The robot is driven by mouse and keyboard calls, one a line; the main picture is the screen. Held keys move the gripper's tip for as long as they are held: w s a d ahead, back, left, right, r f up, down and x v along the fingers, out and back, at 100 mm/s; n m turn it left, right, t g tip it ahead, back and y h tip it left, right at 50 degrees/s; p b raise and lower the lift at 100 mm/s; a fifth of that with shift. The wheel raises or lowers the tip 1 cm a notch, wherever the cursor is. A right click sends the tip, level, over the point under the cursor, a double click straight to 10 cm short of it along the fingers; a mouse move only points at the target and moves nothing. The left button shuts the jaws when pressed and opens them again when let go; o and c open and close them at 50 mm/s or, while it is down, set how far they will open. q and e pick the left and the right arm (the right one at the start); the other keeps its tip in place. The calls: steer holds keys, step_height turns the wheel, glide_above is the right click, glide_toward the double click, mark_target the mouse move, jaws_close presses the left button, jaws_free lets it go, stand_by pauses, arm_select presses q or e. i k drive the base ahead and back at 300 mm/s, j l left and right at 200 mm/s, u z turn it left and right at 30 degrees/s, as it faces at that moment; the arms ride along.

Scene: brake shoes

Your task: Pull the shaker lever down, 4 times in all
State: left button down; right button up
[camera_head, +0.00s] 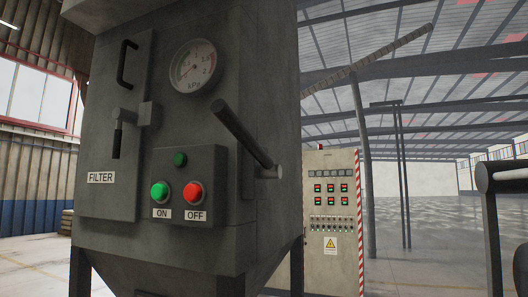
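The shaker lever (243,134) is a dark round rod on the right side of a grey filter cabinet (120,60). Nothing touches the lever. Neither of my grippers shows in this view.
The cabinet front has a pressure gauge (195,67), a latched FILTER door (106,195), a green ON button (160,191) and a red OFF button (193,193). A control cabinet (331,235) stands behind to the right. A dark tubular frame (492,225) is at the right edge.

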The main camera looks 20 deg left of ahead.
mark_target(220, 108)
steer(key=k+z, duration=0.3)
steer(key=k, duration=0.15)
steer(key=k+l+z, duration=0.15)
steer(key=k+z, duration=0.15)
steer(key=k, duration=0.1)
